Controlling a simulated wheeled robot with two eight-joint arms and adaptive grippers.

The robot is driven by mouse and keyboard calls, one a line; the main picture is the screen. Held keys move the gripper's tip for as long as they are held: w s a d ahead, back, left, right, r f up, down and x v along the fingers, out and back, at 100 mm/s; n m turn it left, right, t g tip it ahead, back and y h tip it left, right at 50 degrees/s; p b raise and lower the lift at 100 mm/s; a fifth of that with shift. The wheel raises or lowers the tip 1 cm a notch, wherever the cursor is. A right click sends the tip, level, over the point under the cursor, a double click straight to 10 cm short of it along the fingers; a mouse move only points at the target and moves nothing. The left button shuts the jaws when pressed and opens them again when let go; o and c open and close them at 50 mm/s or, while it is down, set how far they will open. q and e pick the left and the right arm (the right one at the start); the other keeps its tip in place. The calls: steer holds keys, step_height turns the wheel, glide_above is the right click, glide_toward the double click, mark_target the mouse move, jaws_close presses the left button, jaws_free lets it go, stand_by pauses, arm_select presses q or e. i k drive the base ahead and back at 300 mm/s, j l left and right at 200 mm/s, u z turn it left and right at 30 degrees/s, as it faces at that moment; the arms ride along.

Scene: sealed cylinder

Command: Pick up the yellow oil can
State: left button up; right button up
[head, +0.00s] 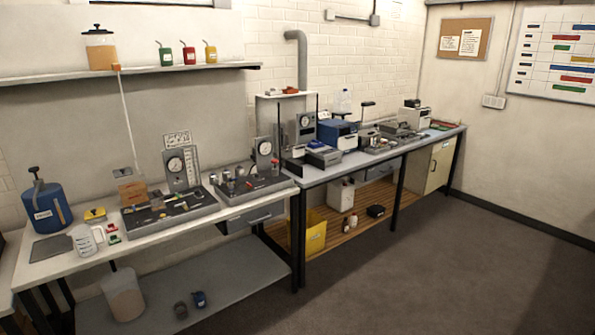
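A small yellow oil can (210,54) stands upright on the wall shelf at the upper left of the head view. It is the rightmost of three similar cans, with a thin spout pointing up and left. A red oil can (189,55) stands just left of it, and a green oil can (166,56) is left of that. Nothing touches the yellow can. Neither of my grippers is in view.
The shelf (130,75) also holds a glass jar (99,50). Below is a workbench (150,239) with a blue canister (46,206), a clear jug (87,240) and gauges. A second bench continues right. The grey floor (440,270) at right is clear.

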mark_target(211, 51)
steer(key=i, duration=1.1)
steer(key=i+l+u, duration=0.1)
steer(key=i, duration=1.05)
